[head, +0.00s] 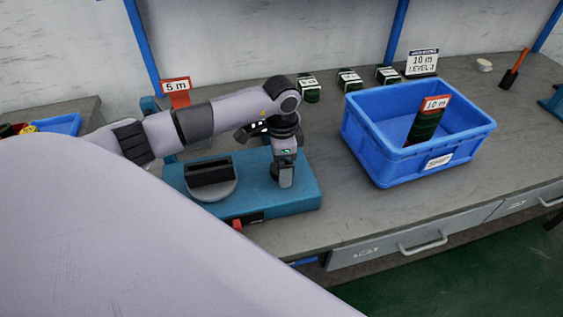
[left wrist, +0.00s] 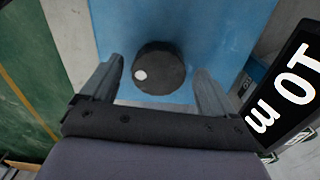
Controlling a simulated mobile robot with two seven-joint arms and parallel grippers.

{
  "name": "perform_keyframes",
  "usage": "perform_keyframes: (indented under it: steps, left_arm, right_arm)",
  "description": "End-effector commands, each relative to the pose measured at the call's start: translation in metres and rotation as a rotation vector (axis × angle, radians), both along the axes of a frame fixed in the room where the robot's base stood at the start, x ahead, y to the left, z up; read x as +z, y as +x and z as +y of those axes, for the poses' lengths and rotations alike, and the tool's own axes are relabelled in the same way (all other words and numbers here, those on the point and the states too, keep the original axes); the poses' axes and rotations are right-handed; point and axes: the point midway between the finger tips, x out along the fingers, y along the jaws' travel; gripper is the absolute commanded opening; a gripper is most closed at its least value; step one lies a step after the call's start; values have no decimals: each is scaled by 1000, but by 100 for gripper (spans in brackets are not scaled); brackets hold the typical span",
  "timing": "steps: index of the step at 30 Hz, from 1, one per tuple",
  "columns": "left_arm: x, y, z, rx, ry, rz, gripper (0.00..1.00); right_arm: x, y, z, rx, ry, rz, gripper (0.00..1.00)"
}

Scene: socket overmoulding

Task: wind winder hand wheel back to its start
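The winder (head: 305,196) is a blue base on the bench, with a grey disc (head: 222,190) bearing a black block at its left. My left gripper (head: 285,182) points down over the right part of the base. In the left wrist view the hand wheel (left wrist: 165,72) is a dark round knob with a white dot near its left edge. The left gripper's fingers (left wrist: 160,72) stand apart on either side of it, with gaps showing; I cannot tell how deep they reach. The hand wheel is hidden by the gripper in the head view. My right gripper is not in view.
A blue crate (head: 365,138) with a dark coil tagged "10 m" stands right of the winder. Several small dark coils (head: 348,80) lie along the back. A red length tag (head: 176,87) stands behind my arm. A black panel (left wrist: 292,90) reads "10 m" in the left wrist view.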

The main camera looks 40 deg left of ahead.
Motion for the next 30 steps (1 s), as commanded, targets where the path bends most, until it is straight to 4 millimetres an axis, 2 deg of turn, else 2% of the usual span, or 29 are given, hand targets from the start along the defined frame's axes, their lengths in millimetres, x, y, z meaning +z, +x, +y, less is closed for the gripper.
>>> perform_keyframes:
  steps: [5, 8, 16, 21, 30]
  left_arm:
    - [0, -1, 0, -2, 0, 3, 88]
    - [6, 0, 0, -3, 0, 0, 88]
    - [49, 0, 0, -2, 0, -1, 88]
    - [67, 0, 0, -2, 0, 0, 88]
    - [71, -1, 0, -1, 0, 1, 88]
  right_arm:
    - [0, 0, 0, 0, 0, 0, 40]
    - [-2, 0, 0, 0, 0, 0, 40]
    - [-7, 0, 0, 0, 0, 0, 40]
    - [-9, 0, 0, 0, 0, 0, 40]
    - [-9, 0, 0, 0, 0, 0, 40]
